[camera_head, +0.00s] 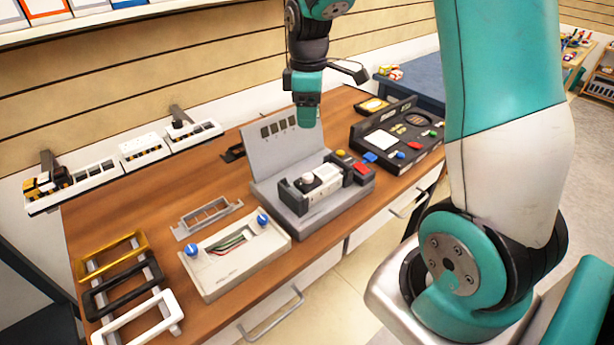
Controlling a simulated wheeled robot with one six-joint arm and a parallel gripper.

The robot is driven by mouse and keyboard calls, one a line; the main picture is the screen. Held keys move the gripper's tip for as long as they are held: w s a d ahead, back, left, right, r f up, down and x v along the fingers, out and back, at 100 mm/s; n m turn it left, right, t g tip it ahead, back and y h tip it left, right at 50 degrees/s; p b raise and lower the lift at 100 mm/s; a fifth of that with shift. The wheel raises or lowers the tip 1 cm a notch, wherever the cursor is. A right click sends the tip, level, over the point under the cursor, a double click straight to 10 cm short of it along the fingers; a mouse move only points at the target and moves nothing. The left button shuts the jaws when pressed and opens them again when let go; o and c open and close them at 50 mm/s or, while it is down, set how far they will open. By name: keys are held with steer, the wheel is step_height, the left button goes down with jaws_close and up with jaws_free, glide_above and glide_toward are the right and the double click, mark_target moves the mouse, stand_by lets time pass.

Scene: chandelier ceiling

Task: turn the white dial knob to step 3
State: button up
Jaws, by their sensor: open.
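The white dial knob (308,178) sits on a white-and-dark module (324,192) held in the grey fixture (283,213) in the middle of the bench. The step marks on the dial are too small to read. My gripper (306,122) hangs over the fixture, above the knob and apart from it. It is open with nothing visible in it; its fingers show only from one side.
An upright grey panel (270,153) stands behind the module, close to my gripper. Red, blue and yellow buttons sit at its right. A dark control panel (408,133) lies further right. A white box with blue knobs (238,265) and several frames (117,250) lie left.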

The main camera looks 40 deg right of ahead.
mark_target(308, 176)
step_height(308, 176, down, 17)
steer(key=shift+f+p, duration=0.1)
steer(key=shift+p, duration=0.8)
steer(key=c, duration=1)
